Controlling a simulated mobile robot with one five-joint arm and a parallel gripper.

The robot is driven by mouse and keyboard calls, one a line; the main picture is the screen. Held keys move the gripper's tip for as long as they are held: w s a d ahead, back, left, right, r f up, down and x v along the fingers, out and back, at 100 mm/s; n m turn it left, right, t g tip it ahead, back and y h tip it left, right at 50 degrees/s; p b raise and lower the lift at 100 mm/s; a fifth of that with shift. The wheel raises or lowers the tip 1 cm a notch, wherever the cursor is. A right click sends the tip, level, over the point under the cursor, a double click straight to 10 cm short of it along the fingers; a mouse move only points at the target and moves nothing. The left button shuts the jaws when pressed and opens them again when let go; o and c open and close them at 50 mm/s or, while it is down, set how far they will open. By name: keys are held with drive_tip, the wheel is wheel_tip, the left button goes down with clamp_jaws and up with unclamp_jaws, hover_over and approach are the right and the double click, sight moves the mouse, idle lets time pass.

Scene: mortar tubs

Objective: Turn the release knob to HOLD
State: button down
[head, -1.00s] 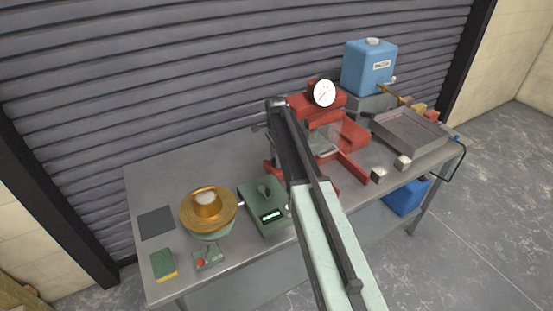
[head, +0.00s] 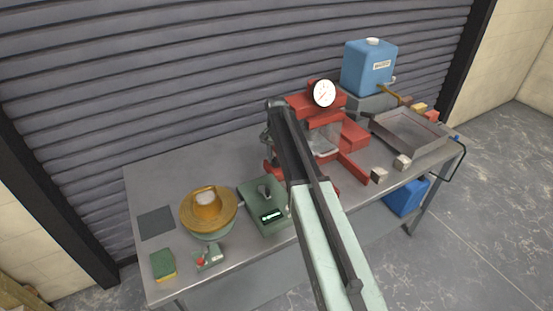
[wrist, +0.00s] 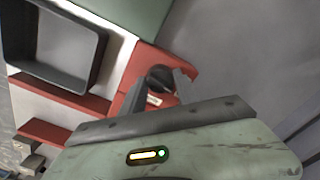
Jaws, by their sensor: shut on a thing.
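The release knob (wrist: 159,73) is a dark round knob on a red block (wrist: 188,62) in the wrist view. My gripper (wrist: 161,82) has one finger on each side of the knob and is shut on it. A small white label (wrist: 153,100) shows beside the knob; its words are too small to read, so I cannot tell the knob's setting. In the head view, the red press (head: 325,120) stands behind my arm. My arm hides the knob and most of my gripper there.
A green box with a lit display (head: 262,205) and a brass bowl-shaped piece (head: 222,198) stand at left on the grey table (head: 165,178). A sponge (head: 162,264) lies near the front. A grey tray (head: 408,132) and blue container (head: 368,68) are at right.

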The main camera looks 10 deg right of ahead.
sight(276, 158)
drive_tip(key=shift+w+n, duration=0.1)
drive_tip(key=shift+n, duration=0.4)
drive_tip(key=c, duration=0.9)
unclamp_jaws()
wheel_tip(276, 158, up, 8)
drive_tip(key=p, duration=0.8)
drive_tip(key=shift+f, duration=0.1)
